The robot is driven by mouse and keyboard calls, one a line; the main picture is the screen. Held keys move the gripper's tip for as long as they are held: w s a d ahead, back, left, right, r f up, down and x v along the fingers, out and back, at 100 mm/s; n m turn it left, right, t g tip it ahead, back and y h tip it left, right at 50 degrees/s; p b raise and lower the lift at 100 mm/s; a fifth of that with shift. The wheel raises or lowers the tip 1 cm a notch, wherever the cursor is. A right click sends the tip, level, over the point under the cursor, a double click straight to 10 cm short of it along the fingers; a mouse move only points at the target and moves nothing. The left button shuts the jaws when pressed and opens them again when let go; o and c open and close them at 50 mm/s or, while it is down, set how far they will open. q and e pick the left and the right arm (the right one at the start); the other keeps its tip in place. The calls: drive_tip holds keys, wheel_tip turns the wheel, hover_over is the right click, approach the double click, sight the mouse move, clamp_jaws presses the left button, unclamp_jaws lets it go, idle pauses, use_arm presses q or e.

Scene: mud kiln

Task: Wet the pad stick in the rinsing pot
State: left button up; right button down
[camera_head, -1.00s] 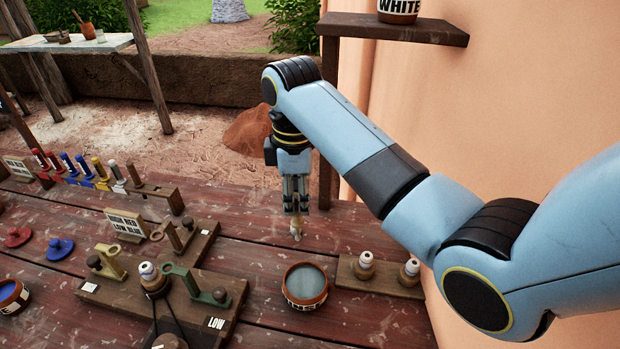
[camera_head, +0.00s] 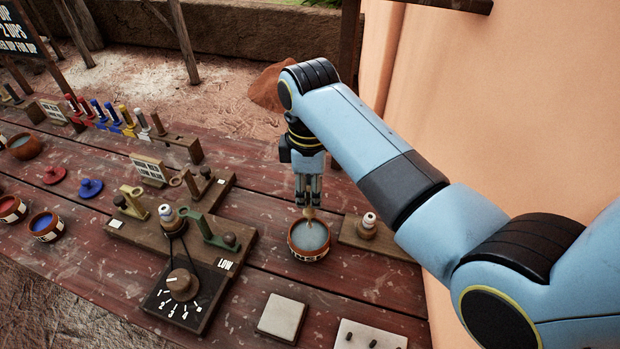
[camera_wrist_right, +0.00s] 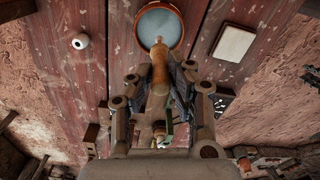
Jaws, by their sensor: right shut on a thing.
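The rinsing pot (camera_head: 309,253) is a round brown clay pot with a pale label and grey water, on the red plank table. My right gripper (camera_head: 308,201) points down above the pot's far rim and is shut on the pad stick (camera_head: 309,214), a short tan stick. I cannot tell whether the tip touches the water. My left gripper is not in view.
A wooden holder (camera_head: 350,236) with a white-topped knob stands right of the pot. Left of it is a wooden rig (camera_head: 150,232) with a green bracket and a LOW label, and a dial box (camera_head: 190,310). A pale square tile (camera_head: 282,318) lies in front.

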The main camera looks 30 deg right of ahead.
sight(309, 207)
drive_tip(key=shift+f, duration=0.75)
drive_tip(key=shift+f, duration=0.1)
idle(0.3)
drive_tip(key=shift+f+b, duration=0.6)
drive_tip(key=shift+f, duration=1)
drive_tip(key=shift+p, duration=0.45)
drive_tip(key=shift+r, duration=3.5)
